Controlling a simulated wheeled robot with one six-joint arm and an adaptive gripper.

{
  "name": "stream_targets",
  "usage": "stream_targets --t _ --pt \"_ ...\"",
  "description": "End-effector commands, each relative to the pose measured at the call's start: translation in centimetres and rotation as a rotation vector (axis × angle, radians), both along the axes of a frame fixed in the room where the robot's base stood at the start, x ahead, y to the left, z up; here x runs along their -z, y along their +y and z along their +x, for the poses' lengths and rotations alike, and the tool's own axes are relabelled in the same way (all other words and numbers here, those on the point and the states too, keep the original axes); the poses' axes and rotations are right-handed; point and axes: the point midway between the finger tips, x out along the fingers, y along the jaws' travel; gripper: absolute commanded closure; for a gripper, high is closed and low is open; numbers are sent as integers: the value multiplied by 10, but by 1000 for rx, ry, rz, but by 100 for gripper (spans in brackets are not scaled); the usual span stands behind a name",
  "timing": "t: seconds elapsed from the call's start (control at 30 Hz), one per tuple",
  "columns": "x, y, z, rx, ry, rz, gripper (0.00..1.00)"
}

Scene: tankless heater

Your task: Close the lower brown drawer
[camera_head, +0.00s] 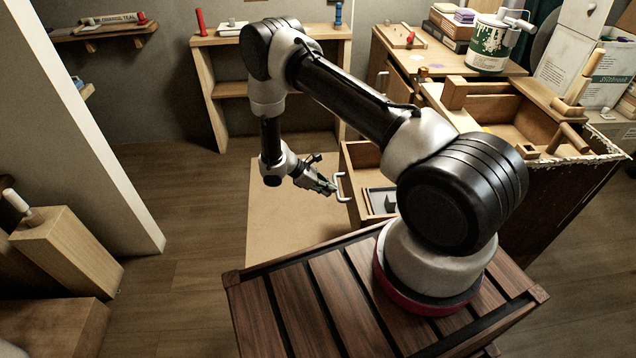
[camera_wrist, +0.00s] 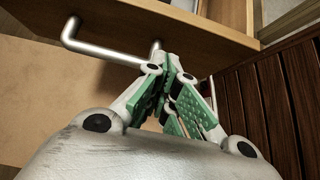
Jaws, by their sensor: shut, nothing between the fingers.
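The brown drawer (camera_head: 354,163) stands pulled out from the wooden cabinet, with its open inside showing. Its bent metal handle (camera_head: 340,187) is on the front, facing left. My gripper (camera_head: 330,188) is shut and empty, right beside the handle on the drawer's outer side. In the wrist view, the drawer front (camera_wrist: 195,22) runs across the top and the handle (camera_wrist: 100,52) reaches from upper left to the fingers. My closed green-padded fingers (camera_wrist: 168,75) are at the handle's right end; I cannot tell whether they touch it. My arm hides part of the drawer and cabinet.
A grey tray-like object (camera_head: 380,200) lies inside the drawer. The workbench (camera_head: 560,205) above and right holds a box and wooden pieces. A shelf (camera_head: 235,90) stands at the back. The floor (camera_head: 200,215) left of my gripper is clear.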

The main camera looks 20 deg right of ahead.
Motion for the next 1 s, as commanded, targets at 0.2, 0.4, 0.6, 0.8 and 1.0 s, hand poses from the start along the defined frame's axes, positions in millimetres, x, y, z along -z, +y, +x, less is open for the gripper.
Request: stream_targets --t 0.2,0.4,0.6,0.8,1.0 --pt "13 -33 -10 4 1 0 100" --pt "13 -49 -14 2 -1 1 100" --pt "13 -51 -15 1 -1 1 100" --pt "13 -51 -15 1 -1 1 100" --pt "13 -51 -15 1 -1 1 100"
